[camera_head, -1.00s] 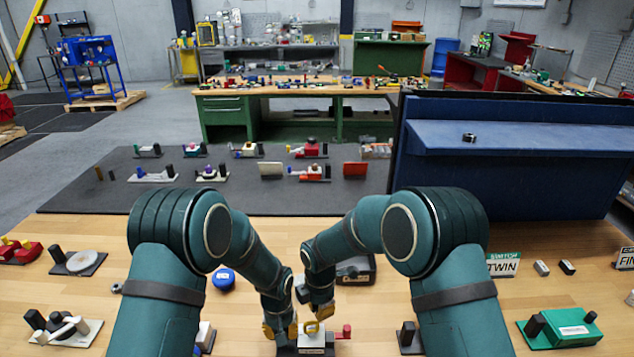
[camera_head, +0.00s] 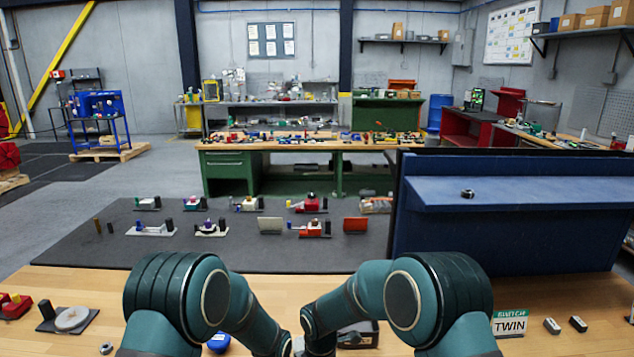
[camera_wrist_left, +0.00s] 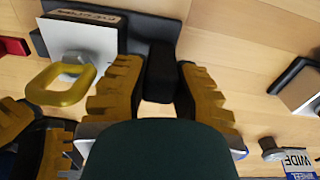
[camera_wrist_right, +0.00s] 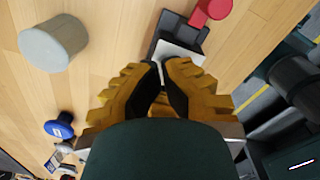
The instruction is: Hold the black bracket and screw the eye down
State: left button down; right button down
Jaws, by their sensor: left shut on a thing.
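The black bracket (camera_wrist_left: 160,75) is an upright block at the edge of a dark base plate (camera_wrist_left: 158,27). My left gripper (camera_wrist_left: 160,88) is shut on it, one ridged yellow finger on each side. The yellow eye (camera_wrist_left: 62,84) is a ring on a grey bolt head over a white block (camera_wrist_left: 85,38), left of the bracket. My right gripper (camera_wrist_right: 162,68) has its fingertips close together over the white block (camera_wrist_right: 178,52). Its fingers also show beside the eye in the left wrist view. Whether they touch it is unclear. The right wrist view hides the eye.
A red knob (camera_wrist_right: 212,10) stands beside the base. A grey cylinder (camera_wrist_right: 54,43) and a blue-capped thing (camera_wrist_right: 58,126) stand apart on the wooden table (camera_head: 72,283). A dark plate with a white block (camera_wrist_left: 303,85) lies right of the left gripper. A TWIN sign (camera_head: 510,324) stands at right.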

jog(key=shift+s+d+f, duration=0.2)
jog(key=shift+s+f, duration=0.1)
jog(key=shift+s, duration=0.1)
jog(key=shift+s+d, duration=0.2)
jog(key=shift+s, duration=0.05)
jog(key=shift+s+d+r, duration=0.2)
jog(key=shift+s+d, duration=0.05)
jog(key=shift+s, duration=0.4)
jog(key=shift+d, duration=0.15)
jog(key=shift+d, duration=0.25)
notch_tip(320, 180, up, 6)
dwell(0.8)
jog(key=shift+w, duration=0.15)
